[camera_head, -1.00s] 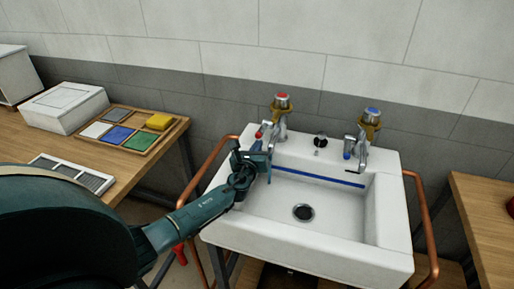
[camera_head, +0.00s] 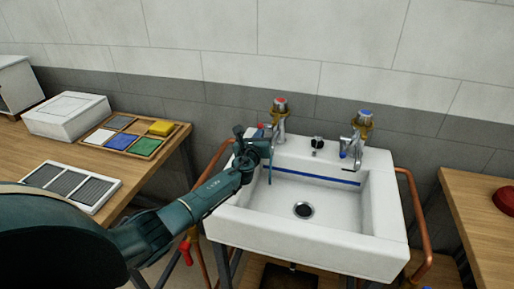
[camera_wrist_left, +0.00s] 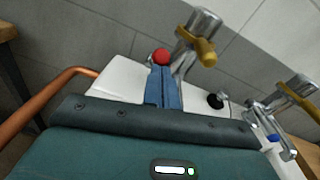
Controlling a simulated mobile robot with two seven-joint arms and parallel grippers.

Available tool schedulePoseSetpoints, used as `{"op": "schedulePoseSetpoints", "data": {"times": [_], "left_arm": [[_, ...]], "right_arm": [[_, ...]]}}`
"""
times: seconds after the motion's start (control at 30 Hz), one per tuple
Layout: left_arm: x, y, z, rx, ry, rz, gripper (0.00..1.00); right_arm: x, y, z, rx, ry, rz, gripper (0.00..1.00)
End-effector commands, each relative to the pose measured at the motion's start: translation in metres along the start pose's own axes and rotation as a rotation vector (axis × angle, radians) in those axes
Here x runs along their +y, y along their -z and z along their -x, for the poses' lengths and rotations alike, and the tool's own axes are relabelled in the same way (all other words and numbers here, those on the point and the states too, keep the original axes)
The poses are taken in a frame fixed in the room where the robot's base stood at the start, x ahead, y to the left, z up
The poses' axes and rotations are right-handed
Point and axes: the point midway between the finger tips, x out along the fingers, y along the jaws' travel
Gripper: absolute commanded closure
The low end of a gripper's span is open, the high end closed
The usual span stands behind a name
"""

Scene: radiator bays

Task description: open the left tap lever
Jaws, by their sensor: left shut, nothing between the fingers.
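The left tap (camera_head: 280,108) is chrome with a red-marked top and a brass-coloured collar, at the back left of the white sink (camera_head: 290,235). A red knob (camera_wrist_left: 160,57) shows beside it, just beyond my fingertips in the left wrist view. My left gripper (camera_head: 266,146) is shut and empty, over the sink's back left corner, close to the tap. Its blue-grey fingers (camera_wrist_left: 163,84) are together and point toward the red knob. I cannot tell whether they touch it. In the head view the gripper partly covers the tap's lower left side. My right gripper is not in view.
The right tap (camera_head: 364,128), with blue marks, stands at the back right, and a small black fitting (camera_head: 317,143) sits between the taps. Copper pipes (camera_head: 413,205) run beside the sink. A wooden table (camera_head: 150,178) at left holds a tray, a white box and a grille.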

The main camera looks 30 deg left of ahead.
Motion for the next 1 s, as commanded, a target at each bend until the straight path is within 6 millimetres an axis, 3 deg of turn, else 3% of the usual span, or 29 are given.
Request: {"op": "schedulePoseSetpoints", "data": {"times": [0.33, 1.0], "left_arm": [[-0.004, -0.022, -0.008, -0.001, 0.000, 0.000, 1.00], [-0.005, -0.026, -0.011, 0.000, -0.001, 0.001, 1.00]], "right_arm": [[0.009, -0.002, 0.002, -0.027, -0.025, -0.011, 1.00], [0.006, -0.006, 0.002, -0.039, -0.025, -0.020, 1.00]]}}
